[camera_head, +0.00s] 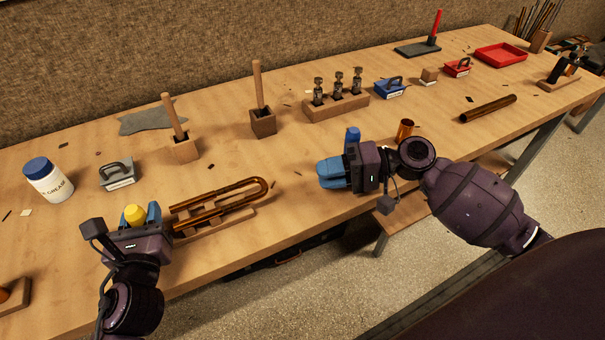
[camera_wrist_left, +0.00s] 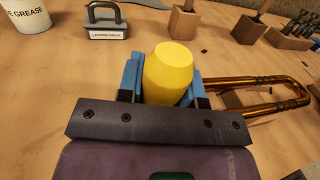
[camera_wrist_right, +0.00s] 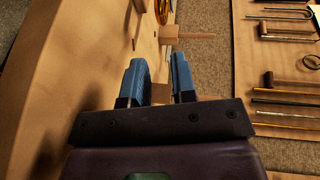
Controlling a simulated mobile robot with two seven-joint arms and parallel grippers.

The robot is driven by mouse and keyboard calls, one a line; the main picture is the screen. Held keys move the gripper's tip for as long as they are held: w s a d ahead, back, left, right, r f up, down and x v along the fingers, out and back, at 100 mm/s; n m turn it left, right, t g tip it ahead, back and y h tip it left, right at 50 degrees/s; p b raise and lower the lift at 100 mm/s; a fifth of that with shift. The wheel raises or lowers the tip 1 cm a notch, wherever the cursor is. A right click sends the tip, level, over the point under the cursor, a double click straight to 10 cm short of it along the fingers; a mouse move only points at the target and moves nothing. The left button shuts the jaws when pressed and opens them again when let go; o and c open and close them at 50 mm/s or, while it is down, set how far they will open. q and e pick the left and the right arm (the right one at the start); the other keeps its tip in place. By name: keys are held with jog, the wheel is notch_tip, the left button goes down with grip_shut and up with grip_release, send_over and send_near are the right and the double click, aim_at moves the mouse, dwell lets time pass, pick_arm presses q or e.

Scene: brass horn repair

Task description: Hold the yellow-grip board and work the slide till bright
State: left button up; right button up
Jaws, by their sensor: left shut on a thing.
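The yellow grip (camera_head: 134,214) sits between the blue fingers of my left gripper (camera_head: 136,216), which is shut on it; it also shows in the left wrist view (camera_wrist_left: 170,72). The wooden board (camera_head: 206,218) extends right from it, partly hidden by my gripper. The brown, dull U-shaped slide (camera_head: 266,187) lies along the board with its bend to the right. It also shows in the left wrist view (camera_wrist_left: 298,90). My right gripper (camera_head: 342,157) is right of the slide's bend, apart from it. Its fingers (camera_wrist_right: 159,82) are apart with nothing between them.
A grey handled block (camera_head: 117,174) and a grease jar (camera_head: 48,180) stand left. Blue (camera_head: 390,88) and red (camera_head: 457,68) handled blocks stand farther right. Two wooden holders with sticks (camera_head: 182,149) (camera_head: 263,122) and a valve rack (camera_head: 337,104) stand behind. The bench's front edge is close.

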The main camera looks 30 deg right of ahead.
aim_at(264, 182)
jog(key=shift+o, duration=0.2)
jog(key=shift+o, duration=1.1)
jog(key=shift+w+a, duration=0.3)
jog(key=x, duration=1.2)
jog(key=shift+c, duration=0.4)
jog(key=shift+f, duration=0.1)
grip_shut()
